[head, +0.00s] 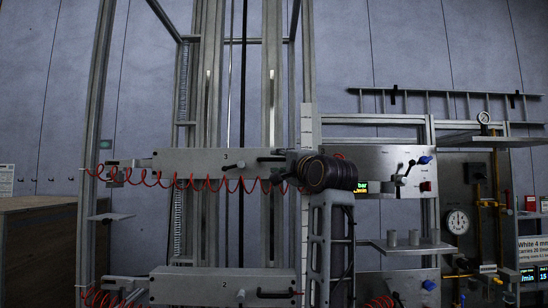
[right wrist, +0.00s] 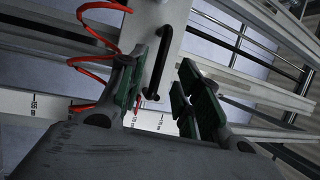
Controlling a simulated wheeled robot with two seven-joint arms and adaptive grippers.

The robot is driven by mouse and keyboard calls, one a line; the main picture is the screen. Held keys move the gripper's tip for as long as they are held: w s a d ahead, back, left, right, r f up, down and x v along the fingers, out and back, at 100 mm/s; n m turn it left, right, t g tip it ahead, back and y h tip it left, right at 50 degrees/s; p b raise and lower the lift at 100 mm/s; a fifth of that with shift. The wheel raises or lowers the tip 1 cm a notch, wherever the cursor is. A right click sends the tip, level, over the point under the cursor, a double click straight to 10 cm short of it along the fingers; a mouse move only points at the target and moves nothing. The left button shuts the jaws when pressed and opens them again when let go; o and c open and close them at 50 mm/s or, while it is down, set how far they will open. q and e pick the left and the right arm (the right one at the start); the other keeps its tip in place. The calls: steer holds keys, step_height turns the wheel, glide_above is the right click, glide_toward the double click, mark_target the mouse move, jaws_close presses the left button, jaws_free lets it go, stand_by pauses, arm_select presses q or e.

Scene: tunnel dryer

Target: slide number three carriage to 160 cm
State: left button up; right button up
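The number three carriage (head: 205,161) is a grey plate marked 3 across the vertical rails in the head view. Its black handle (head: 270,158) is near its right end, and the handle (right wrist: 159,62) also shows in the right wrist view. My right gripper (head: 287,168) is at the carriage's right end, largely hidden by its own wrist. In the right wrist view its green-padded fingers (right wrist: 172,92) are apart, with the handle in the gap, nearer the left finger. Contact cannot be told. A white scale (right wrist: 35,104) with a 155 mark lies behind. My left gripper is not in view.
The number two carriage (head: 222,286) is below. A red coiled hose (head: 165,182) hangs along carriage three. A panel with valves (head: 385,170) and a shelf with small cylinders (head: 414,243) stand right of the rails. A wooden box (head: 38,250) is at far left.

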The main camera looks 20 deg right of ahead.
mark_target(275, 160)
steer(key=shift+p+x, duration=1)
steer(key=shift+x, duration=2)
steer(key=shift+c, duration=0.2)
jaws_close()
